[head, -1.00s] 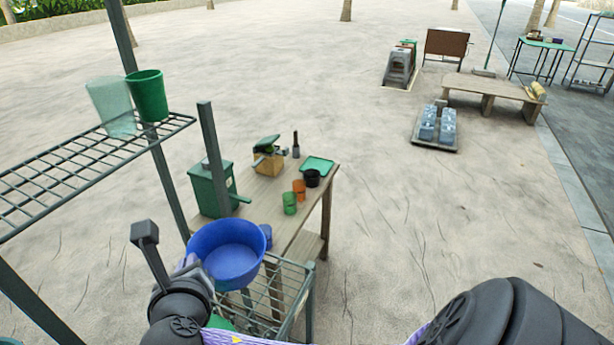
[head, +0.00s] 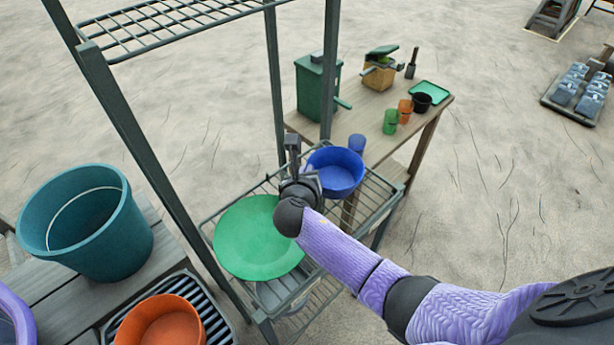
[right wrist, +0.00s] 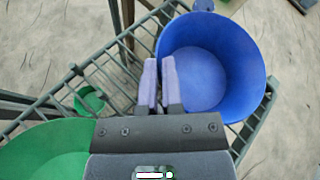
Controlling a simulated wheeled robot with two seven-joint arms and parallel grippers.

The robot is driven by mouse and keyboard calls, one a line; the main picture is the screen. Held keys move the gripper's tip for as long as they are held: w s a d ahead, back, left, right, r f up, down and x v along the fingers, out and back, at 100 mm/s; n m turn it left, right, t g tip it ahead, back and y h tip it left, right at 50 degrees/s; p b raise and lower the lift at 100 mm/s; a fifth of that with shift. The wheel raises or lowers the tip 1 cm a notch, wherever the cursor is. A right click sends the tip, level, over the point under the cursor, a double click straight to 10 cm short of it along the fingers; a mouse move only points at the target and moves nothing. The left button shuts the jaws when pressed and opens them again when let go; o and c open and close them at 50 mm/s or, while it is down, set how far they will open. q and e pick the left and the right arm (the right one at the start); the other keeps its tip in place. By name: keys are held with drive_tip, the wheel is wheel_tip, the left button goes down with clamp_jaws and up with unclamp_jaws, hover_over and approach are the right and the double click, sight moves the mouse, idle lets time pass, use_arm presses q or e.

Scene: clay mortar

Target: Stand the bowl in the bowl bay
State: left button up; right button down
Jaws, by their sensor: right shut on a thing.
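The blue bowl (head: 335,171) is at the right part of the wire rack shelf (head: 375,219), open side up. It also shows in the right wrist view (right wrist: 205,75). My right gripper (head: 308,172) is shut on the bowl's left rim; its fingers (right wrist: 160,68) are close together in the wrist view. I cannot tell whether the bowl touches the wires or hangs just above them. A green plate (head: 255,238) lies on the shelf to the left of my gripper. No marked bowl bay can be made out. My left gripper is out of view.
The wooden table (head: 352,110) behind carries a green box, cups and a tray. Rack posts (head: 275,85) rise behind. A teal bucket (head: 85,225) and an orange bowl (head: 160,322) stand at the left front.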

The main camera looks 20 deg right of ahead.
drive_tip(key=shift+r, duration=0.1)
drive_tip(key=c, duration=0.8)
unclamp_jaws()
drive_tip(key=shift+s+a+r+p, duration=0.1)
drive_tip(key=shift+s+r+p, duration=0.15)
drive_tip(key=shift+r+p, duration=0.05)
drive_tip(key=p+v, duration=0.5)
drive_tip(key=v, duration=0.6)
drive_tip(key=shift+s+a, duration=0.15)
